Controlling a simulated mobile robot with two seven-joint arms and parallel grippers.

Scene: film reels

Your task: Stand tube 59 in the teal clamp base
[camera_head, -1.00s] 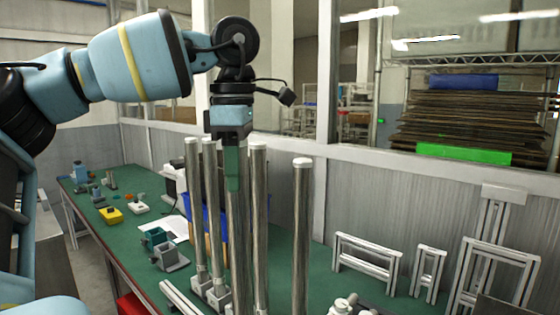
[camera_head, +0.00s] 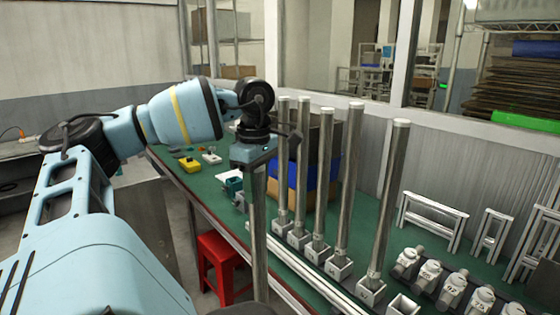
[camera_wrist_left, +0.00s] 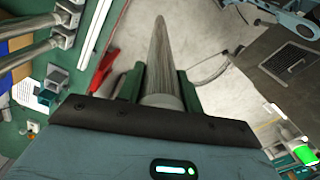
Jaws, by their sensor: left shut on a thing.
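My left gripper (camera_head: 258,172) is shut on a long grey metal tube (camera_head: 260,235), which hangs upright beyond the table's front edge, over the floor. The held tube also shows between the fingers in the left wrist view (camera_wrist_left: 157,60). No number is readable on it. The teal clamp base (camera_head: 234,184) is small and sits on the green table behind and left of the held tube, partly hidden. A teal piece, likely this base, shows at the left wrist view's left (camera_wrist_left: 56,74). My right gripper is not in view.
Several upright tubes (camera_head: 348,190) stand in grey bases (camera_head: 340,268) along the green table (camera_head: 210,180), right of the held tube. An empty grey base (camera_head: 402,306) and numbered round fittings (camera_head: 430,273) are front right. A red stool (camera_head: 222,268) stands below the table edge.

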